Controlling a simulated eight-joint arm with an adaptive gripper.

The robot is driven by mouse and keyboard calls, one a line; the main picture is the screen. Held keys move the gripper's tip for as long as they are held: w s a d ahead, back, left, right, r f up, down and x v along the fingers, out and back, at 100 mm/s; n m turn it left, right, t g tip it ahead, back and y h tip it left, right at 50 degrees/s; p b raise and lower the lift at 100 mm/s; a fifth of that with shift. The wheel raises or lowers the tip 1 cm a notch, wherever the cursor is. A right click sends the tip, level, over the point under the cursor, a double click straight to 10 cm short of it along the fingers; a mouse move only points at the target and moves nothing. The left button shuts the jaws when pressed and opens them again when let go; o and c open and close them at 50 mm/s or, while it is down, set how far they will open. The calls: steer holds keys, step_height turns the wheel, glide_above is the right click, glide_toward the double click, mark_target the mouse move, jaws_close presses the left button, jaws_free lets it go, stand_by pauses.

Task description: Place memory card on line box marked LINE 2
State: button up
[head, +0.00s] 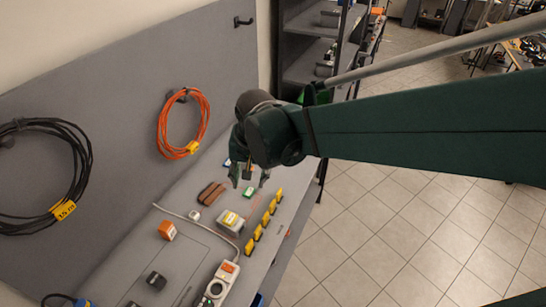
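My gripper (249,180) points down over the far part of the bench. Its two fingers are spread apart. A small dark and yellowish shape shows between them, and I cannot tell what it is. A small green and white piece (248,192) lies just below the fingers, and a small blue and white piece (227,162) lies beside the gripper on the left. Either may be the memory card; they are too small to tell. A light grey box with a yellow label (231,222) stands nearer; it may be a line box, but no LINE 2 marking is readable.
A row of upright yellow tags (257,232) lines the bench's right edge. Brown strips (212,193), an orange block (167,230), a black item (156,280) and a power strip (217,289) lie on the bench. A grey cable curves between them. Cable coils (183,122) hang on the panel.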

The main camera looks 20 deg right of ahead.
steer(key=s+d+r+n+t, duration=0.2)
steer(key=s+d+r, duration=0.1)
steer(key=s, duration=0.3)
steer(key=s+d+r+n+t, duration=0.2)
steer(key=s+d+r+n, duration=0.1)
steer(key=s, duration=0.3)
steer(key=shift+s+d+r, duration=0.25)
steer(key=shift+d+r, duration=0.3)
steer(key=shift+d, duration=0.35)
